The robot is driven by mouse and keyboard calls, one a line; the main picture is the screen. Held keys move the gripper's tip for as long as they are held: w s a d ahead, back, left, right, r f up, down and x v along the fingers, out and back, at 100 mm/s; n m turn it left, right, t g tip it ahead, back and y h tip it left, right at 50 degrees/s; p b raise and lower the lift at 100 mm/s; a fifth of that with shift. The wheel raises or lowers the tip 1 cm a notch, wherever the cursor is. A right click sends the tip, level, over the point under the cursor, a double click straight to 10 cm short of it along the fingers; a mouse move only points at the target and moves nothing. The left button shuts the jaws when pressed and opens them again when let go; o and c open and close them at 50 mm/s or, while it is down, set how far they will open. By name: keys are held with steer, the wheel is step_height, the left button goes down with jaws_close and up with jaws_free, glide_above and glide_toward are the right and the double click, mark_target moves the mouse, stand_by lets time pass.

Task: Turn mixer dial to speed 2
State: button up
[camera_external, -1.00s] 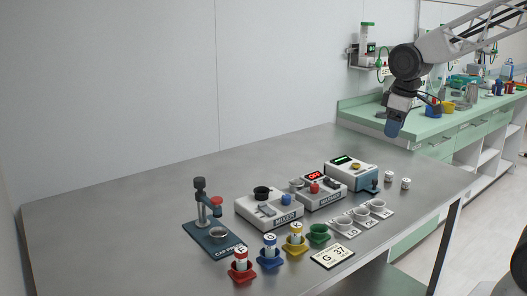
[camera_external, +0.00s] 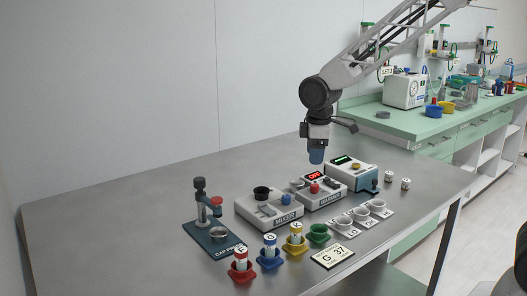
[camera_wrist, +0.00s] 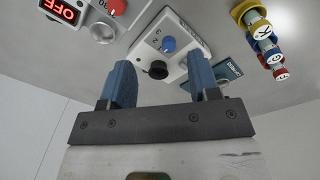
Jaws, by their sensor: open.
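The mixer (camera_external: 268,208) is a white box on the steel table, labelled MIXER on its front, with a black round part (camera_external: 262,192) on top and a blue dial (camera_external: 286,198) at its right. In the wrist view my gripper (camera_wrist: 162,84) is open and empty, with blue fingers.
Right of the mixer is the warmer (camera_external: 322,192) with a red OFF display, then another device (camera_external: 350,174). The cap press (camera_external: 212,236) stands left. Several coloured cups with vials, including a red one (camera_external: 241,270), stand in front. The table's back left is clear.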

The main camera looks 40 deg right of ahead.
steer(key=n, duration=0.2)
glide_above(286, 196)
steer(key=f, duration=0.6)
steer(key=shift+s+a, duration=0.1)
steer(key=shift+s, duration=0.1)
steer(key=shift+f, duration=0.1)
steer(key=shift+w+f, duration=0.1)
steer(key=shift+f, duration=3.75)
steer(key=c, duration=0.9)
